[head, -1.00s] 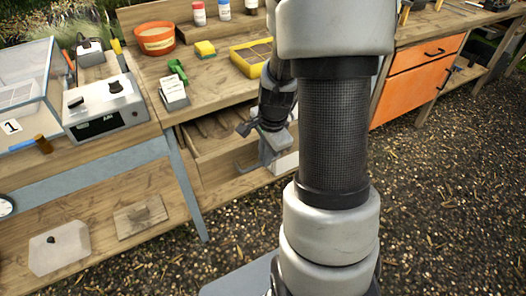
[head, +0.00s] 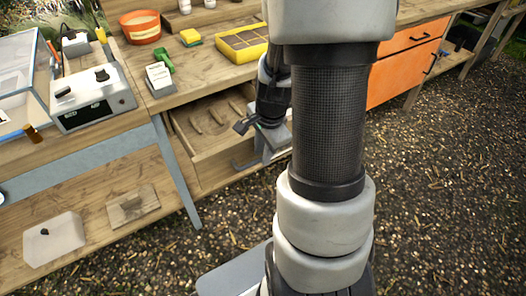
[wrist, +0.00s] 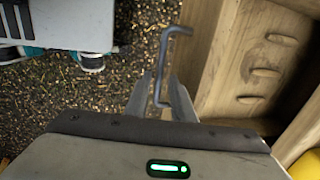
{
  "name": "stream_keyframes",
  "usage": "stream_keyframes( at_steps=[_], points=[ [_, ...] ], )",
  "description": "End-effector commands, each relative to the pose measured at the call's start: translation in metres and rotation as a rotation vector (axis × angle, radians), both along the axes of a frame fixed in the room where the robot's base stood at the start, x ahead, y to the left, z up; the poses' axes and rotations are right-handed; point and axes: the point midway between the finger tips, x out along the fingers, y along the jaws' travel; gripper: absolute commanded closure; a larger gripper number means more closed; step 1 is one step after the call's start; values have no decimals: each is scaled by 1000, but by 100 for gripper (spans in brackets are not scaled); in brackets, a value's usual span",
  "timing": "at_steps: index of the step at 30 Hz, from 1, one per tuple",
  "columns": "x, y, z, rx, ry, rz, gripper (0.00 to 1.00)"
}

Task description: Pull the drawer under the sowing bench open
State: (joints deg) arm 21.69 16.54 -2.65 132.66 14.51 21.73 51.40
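The wooden drawer (head: 215,145) under the sowing bench (head: 215,65) stands partly out, its inside showing with several curved wooden pieces in it. In the wrist view its front (wrist: 212,55) runs down the right of centre. The dark bent handle (wrist: 163,65) sticks out to the left of that front. My gripper (wrist: 161,77) has its two fingers on either side of the handle bar, with narrow gaps visible beside it, so it looks open around the handle. In the head view my gripper is by the drawer front, partly hidden by my arm.
An orange drawer unit (head: 402,68) stands to the right. A grey instrument (head: 92,97) and a seed tray (head: 242,43) are on the worktops. A blue-grey bench leg (head: 178,175) stands just left of the drawer. Open gravel (head: 440,190) lies in front.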

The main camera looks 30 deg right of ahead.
Motion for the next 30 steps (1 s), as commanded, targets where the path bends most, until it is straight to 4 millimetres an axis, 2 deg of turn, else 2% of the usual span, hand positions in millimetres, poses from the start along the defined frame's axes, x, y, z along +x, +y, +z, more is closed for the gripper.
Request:
stream_keyframes(
  at_steps=[10,14,30],
  points=[
    [0,0,1,0,0,0,72],
    [-2,0,15,-1,-2,1,72],
    [-24,-1,137,-2,-4,1,72]
  ],
)
